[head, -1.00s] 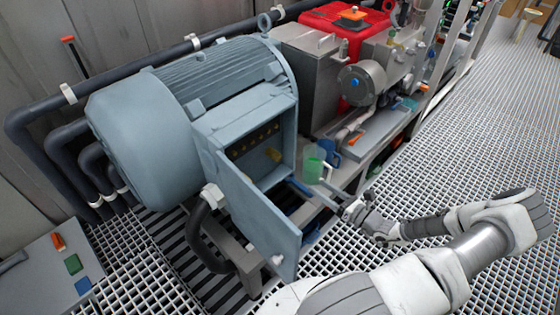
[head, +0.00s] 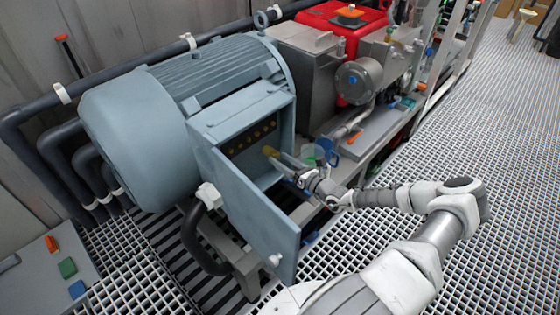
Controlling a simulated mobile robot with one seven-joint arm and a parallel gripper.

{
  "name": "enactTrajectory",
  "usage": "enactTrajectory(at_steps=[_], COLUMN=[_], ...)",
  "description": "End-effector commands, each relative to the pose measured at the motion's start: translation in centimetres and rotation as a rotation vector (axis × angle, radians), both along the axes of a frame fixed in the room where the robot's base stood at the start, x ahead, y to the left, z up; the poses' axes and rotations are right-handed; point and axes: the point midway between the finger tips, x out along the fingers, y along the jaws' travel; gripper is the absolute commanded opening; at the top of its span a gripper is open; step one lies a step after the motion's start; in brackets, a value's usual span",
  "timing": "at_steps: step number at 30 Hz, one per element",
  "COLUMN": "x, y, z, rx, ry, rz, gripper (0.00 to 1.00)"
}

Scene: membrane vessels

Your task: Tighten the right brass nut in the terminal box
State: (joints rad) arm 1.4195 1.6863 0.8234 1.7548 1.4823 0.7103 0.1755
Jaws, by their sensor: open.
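The terminal box (head: 213,133) is on the side of a large blue-grey motor, with its door (head: 245,205) hanging open toward me. A row of several small brass nuts (head: 250,137) shows on the dark strip inside; which one is the right nut's exact shape is too small to tell. A larger yellowish piece (head: 269,151) sits below the row, toward the right. My gripper (head: 282,163) is open at the box's open front, its fingers pointing left into it, close to the yellowish piece. Whether they touch it I cannot tell.
The motor (head: 130,125) fills the left. A green cup (head: 313,154) and a blue cup (head: 328,148) stand just behind my wrist. A red machine (head: 335,20) and grey pump parts (head: 360,80) lie beyond. The grating floor (head: 470,130) at right is clear.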

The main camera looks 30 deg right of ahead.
Motion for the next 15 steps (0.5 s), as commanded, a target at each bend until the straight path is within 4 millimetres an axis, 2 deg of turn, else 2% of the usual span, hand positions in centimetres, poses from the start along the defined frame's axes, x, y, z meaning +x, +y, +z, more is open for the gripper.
enactTrajectory(at_steps=[4,12,13,15], x=[0.92,1.06,1.06,1.05], y=[0.38,0.4,0.4,0.4], z=[-0.03,0.02,0.02,0.02], rx=[0.002,0.001,0.001,0.001], ry=[0.0,0.0,0.0,0.0], rz=[0.0,0.0,0.0,0.0], gripper=[0.68,0.68,0.66,0.53])
